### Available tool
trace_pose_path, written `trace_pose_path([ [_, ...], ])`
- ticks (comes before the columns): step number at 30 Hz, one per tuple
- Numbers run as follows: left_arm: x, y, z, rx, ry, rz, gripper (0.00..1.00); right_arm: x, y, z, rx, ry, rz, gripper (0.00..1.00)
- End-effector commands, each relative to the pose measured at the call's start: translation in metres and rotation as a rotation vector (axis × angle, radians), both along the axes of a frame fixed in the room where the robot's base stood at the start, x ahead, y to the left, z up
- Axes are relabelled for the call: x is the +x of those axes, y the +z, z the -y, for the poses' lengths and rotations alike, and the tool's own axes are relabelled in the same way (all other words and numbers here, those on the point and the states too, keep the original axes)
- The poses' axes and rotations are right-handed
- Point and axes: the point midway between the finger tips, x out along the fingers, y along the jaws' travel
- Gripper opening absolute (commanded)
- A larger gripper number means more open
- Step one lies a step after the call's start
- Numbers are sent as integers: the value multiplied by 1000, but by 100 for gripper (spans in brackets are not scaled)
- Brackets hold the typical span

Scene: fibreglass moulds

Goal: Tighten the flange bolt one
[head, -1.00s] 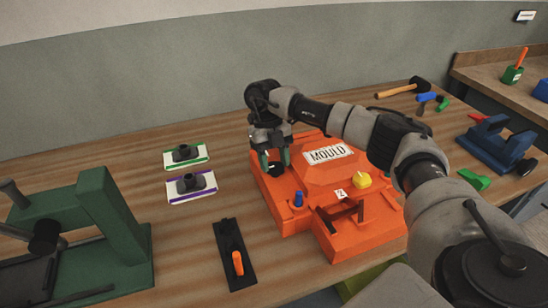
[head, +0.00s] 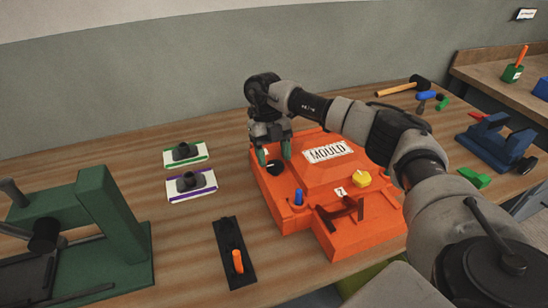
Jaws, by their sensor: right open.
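The orange mould (head: 322,234) with a white "MOULD" label sits on the wooden bench. On its flange near the far left corner is a black round knob or bolt head (head: 274,167). My right gripper (head: 273,154), with green fingertips, is open just above the black bolt head and points down. It appears apart from the bolt. No number "one" can be read on either bolt. My left gripper is not in view.
Two white plates with dark handles (head: 184,153) (head: 191,185) lie left of the mould. A black strip with an orange handle (head: 238,262) lies in front of them. A green press (head: 112,212) stands at left. A mallet (head: 403,87) and blue vice (head: 497,142) are at right.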

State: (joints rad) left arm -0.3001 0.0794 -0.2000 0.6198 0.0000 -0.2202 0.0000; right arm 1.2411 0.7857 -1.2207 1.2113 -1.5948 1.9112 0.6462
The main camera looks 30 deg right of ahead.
Motion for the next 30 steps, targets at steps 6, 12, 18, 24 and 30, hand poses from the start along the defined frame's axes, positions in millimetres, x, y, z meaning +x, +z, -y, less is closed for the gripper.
trace_pose_path([
  [6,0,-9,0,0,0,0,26,17,39,3,2,-1,5,58],
  [12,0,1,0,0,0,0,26,30,77,7,-1,-1,5,58],
  [18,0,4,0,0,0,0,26,36,91,8,0,0,2,58],
  [24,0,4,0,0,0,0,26,37,92,9,0,0,2,58],
  [30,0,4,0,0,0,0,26,37,91,9,0,0,2,58],
])
